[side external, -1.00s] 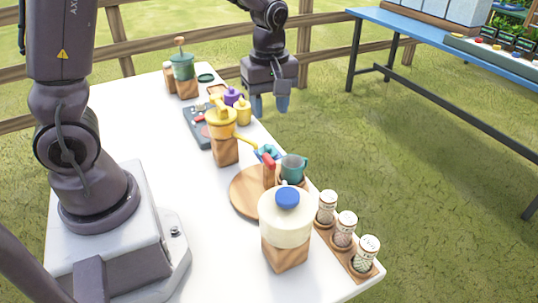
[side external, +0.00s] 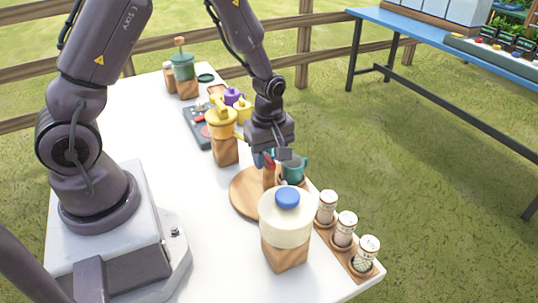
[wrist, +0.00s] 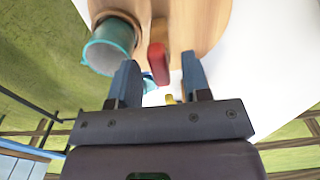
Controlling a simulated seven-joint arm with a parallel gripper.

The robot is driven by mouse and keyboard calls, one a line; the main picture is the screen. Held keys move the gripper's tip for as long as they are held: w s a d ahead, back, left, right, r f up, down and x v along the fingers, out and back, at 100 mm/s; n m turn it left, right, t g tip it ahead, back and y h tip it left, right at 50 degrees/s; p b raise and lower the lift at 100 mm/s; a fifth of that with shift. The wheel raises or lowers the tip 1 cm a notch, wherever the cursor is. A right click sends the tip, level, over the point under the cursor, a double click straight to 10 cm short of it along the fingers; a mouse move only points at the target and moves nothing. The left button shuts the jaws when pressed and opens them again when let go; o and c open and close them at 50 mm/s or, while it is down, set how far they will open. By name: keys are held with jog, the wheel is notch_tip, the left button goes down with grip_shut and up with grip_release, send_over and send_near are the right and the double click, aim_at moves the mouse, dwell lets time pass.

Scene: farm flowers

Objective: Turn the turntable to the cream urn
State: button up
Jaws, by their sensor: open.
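The turntable (side external: 246,198) is a round wooden disc on the white table, with an upright wooden post ending in a red tip (wrist: 157,65). The cream urn (side external: 287,220) has a blue knob and a wooden base, and stands at the turntable's near right edge. My gripper (side external: 270,160) is over the far side of the turntable, open and empty. In the wrist view, the red tip appears between the two blue fingers of my gripper (wrist: 158,60); I cannot tell whether they touch it. A teal mug (side external: 294,168) sits at the disc's right side, and also shows in the wrist view (wrist: 108,48).
A yellow urn (side external: 222,130) stands behind the turntable, with yellow and purple pots (side external: 233,96) beyond it. A green urn (side external: 183,68) is at the far end. Several spice jars (side external: 346,228) stand in a wooden rack at the right edge.

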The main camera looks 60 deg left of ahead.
jog(key=shift+f, duration=0.1)
grip_shut()
jog(key=shift+m, duration=9.1)
